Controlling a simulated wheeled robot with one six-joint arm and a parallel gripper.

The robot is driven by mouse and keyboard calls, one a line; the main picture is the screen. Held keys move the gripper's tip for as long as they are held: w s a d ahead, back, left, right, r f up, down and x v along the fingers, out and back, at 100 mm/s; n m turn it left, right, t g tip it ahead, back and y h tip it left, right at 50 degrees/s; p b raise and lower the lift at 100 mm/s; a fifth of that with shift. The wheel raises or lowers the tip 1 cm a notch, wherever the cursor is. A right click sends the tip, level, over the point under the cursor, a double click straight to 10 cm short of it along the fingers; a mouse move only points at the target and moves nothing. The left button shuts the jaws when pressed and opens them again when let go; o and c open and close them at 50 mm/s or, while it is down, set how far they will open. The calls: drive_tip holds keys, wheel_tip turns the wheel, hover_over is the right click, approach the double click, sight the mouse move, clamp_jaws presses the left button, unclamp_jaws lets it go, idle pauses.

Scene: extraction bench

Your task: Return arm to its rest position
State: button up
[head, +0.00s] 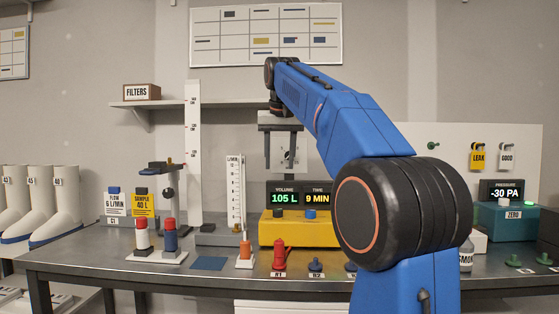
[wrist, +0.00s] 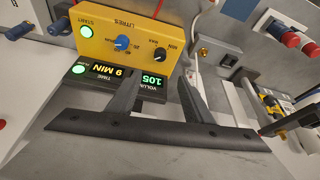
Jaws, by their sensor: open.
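My blue arm reaches over the bench from the right in the head view. My gripper (head: 281,165) hangs fingers down above and behind the yellow box, in front of the back wall. In the wrist view my gripper (wrist: 160,78) has its two dark fingers spread apart, with nothing between them. The yellow box (head: 282,232) stands on the bench with a display (head: 300,196) behind its top, reading 105 L and 9 MIN. The yellow box (wrist: 122,38) and the display (wrist: 112,77) show beyond the fingers in the wrist view.
A tall flowmeter (head: 236,195), a stand (head: 170,190) and a white ruler (head: 193,150) are left of the gripper. A shelf (head: 160,104) runs behind. Red (head: 279,257) and blue (head: 315,265) pieces stand at the bench front. My arm hides part of the right side.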

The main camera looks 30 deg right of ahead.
idle(0.4)
drive_tip(key=s+a+f+n, duration=0.1)
drive_tip(key=s+a+f, duration=0.4)
drive_tip(key=s+f, duration=0.6)
drive_tip(key=s+a+f+n+y, duration=0.1)
drive_tip(key=s+a+f, duration=0.4)
drive_tip(key=s+f, duration=0.6)
drive_tip(key=s+a+f+n+y, duration=0.1)
drive_tip(key=s+a+f+n, duration=0.2)
drive_tip(key=s+f, duration=0.8)
wheel_tip(320, 180, down, 10)
drive_tip(key=shift+s+a+f+t, duration=0.1)
drive_tip(key=shift+s+a+t, duration=0.25)
drive_tip(key=shift+a, duration=0.8)
drive_tip(key=shift+w, duration=0.1)
drive_tip(key=shift+c, duration=0.5)
idle(0.4)
